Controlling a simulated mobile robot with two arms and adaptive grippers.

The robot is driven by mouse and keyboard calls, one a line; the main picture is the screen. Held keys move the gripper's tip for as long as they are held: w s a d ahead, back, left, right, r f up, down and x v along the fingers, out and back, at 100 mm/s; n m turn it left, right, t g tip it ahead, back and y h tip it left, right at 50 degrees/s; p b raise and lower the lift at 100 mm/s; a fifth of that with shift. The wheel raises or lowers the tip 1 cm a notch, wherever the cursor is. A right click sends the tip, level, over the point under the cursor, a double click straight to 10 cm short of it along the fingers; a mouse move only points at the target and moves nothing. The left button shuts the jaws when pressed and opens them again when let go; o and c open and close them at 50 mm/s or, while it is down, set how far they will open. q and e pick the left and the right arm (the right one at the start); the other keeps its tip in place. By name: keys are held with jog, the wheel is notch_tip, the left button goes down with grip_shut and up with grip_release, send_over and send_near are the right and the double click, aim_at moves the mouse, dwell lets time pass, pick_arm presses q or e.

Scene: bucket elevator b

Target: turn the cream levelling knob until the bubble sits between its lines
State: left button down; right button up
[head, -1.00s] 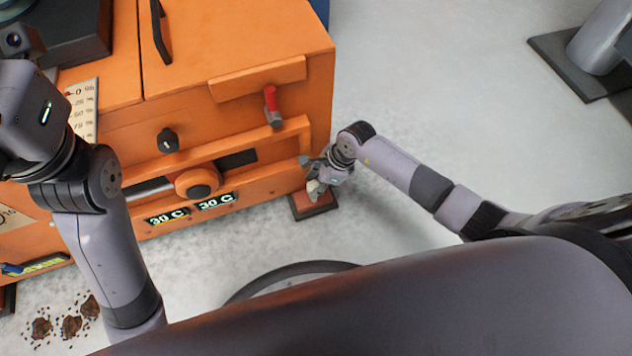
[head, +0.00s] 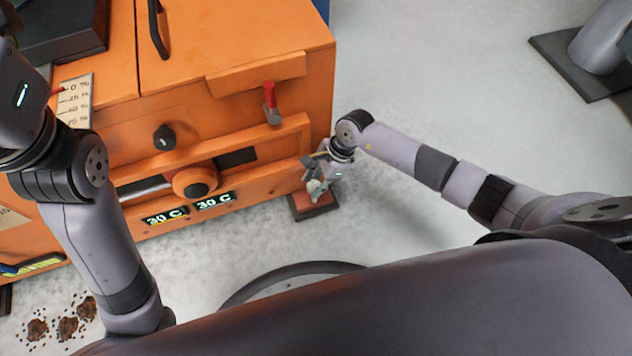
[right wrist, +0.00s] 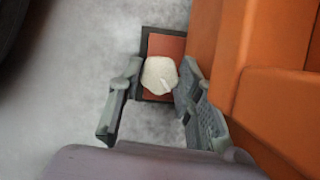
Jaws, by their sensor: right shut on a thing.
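The cream levelling knob (head: 315,187) is at the lower right corner of the orange machine, above a dark-edged reddish foot pad (head: 318,208). In the right wrist view the knob (right wrist: 160,73) is rounded, with a pale line on its face. My right gripper (head: 319,178) is shut on the knob, with a finger on either side of it in the right wrist view (right wrist: 157,88). A yellow strip with dark marks (head: 38,265), possibly the level, is at the machine's lower left. I cannot make out a bubble. My left gripper's fingers are out of view.
The orange machine (head: 220,70) stands close on the left of my right gripper. Its front has a red lever (head: 269,95), a black knob (head: 164,137) and an orange round knob (head: 196,182). Brown clumps (head: 68,327) lie on the floor.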

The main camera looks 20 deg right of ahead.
jog(key=o, duration=0.8)
jog(key=shift+o, duration=0.2)
jog(key=shift+d, duration=0.1)
jog(key=v, duration=1.2)
jog(key=shift+f, duration=0.1)
